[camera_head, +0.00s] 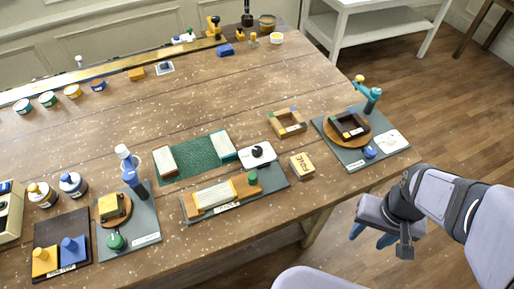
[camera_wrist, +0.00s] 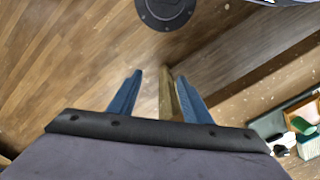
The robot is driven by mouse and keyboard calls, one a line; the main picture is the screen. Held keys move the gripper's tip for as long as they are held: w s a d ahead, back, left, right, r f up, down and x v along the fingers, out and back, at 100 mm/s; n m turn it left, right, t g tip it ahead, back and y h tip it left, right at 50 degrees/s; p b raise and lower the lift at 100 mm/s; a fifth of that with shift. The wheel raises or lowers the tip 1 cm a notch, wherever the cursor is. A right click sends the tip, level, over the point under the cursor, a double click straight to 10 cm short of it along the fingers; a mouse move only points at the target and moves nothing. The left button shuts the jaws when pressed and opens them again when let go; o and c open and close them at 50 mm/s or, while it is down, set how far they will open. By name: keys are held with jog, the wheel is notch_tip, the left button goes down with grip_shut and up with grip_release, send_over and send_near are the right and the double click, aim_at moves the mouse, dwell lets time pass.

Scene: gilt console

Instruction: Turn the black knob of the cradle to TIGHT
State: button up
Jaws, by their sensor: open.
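A round black knob (camera_head: 258,152) sits on a small white unit (camera_head: 246,161) in the middle of the table in the head view. Just in front of it, a grey-green base (camera_head: 274,183) bears a long cream block (camera_head: 214,194) and a green knob (camera_head: 252,178). I cannot tell whether the white unit belongs to this holder, or read any label. In the wrist view a black part (camera_wrist: 281,150) on white shows at the right edge, near a green knob (camera_wrist: 299,124). My gripper (camera_head: 370,236) is open and empty, off the table's front right edge, well right of the black knob.
A board with a dark square frame (camera_head: 348,128) and a teal-handled upright (camera_head: 370,98) stands at the table's right end. A green mat (camera_head: 197,157) lies left of the knob. Open floor surrounds my gripper.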

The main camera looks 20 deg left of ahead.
jog(key=w+a+r+n, duration=0.3)
jog(key=w+a, duration=0.4)
jog(key=w, duration=0.2)
notch_tip(320, 180, up, 4)
jog(key=n+p, duration=0.1)
jog(key=n, duration=0.5)
send_over(257, 150)
jog(key=shift+w+f, duration=0.1)
jog(key=shift+f, duration=0.05)
jog(key=shift+f+p, duration=1.4)
jog(key=shift+f, duration=2.25)
jog(key=shift+c, duration=0.5)
jog(key=c, duration=0.9)
